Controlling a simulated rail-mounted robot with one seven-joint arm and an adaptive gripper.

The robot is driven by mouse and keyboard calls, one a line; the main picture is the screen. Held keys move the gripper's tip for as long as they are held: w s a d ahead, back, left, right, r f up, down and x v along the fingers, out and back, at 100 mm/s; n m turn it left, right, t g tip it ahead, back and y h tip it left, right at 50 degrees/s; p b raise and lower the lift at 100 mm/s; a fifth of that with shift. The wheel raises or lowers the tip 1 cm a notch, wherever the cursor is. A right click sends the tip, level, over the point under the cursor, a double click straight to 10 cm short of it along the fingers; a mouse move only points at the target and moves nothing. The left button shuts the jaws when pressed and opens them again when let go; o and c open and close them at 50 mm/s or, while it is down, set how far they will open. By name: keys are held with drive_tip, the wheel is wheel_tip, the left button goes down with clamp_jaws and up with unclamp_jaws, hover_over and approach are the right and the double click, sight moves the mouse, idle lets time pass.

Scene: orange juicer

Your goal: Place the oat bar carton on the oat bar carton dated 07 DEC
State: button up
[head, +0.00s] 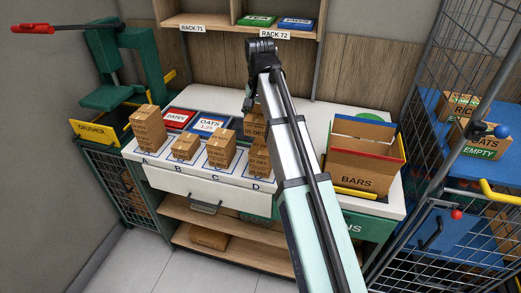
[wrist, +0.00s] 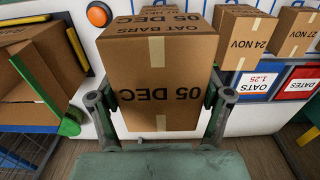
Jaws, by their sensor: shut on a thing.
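My gripper (wrist: 160,105) is shut on a brown oat bar carton (wrist: 165,65), with one finger on each side. Its label appears upside down in the wrist view and seems to read 05 DEC. In the head view the held carton (head: 253,126) is partly behind my arm, above the place marked D. Another carton (head: 259,160) stands at D just below it; its date is too small to read. I cannot tell whether the two touch.
Cartons stand at A (head: 148,128), B (head: 185,146) and C (head: 220,150). The wrist view shows one marked 24 NOV (wrist: 236,36) and one marked 27 NOV (wrist: 297,32). An open BARS box (head: 360,178) stands to the right. Trays marked DATES and OATS lie behind.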

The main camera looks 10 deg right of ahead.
sight(260, 150)
drive_tip(key=shift+f+p, duration=0.95)
drive_tip(key=shift+f, duration=3.7)
drive_tip(key=shift+f, duration=0.1)
drive_tip(key=o, duration=1.2)
drive_tip(key=shift+o, duration=0.2)
drive_tip(key=shift+s, duration=0.1)
wheel_tip(260, 150, up, 12)
drive_tip(key=b, duration=0.2)
drive_tip(key=shift+b, duration=0.35)
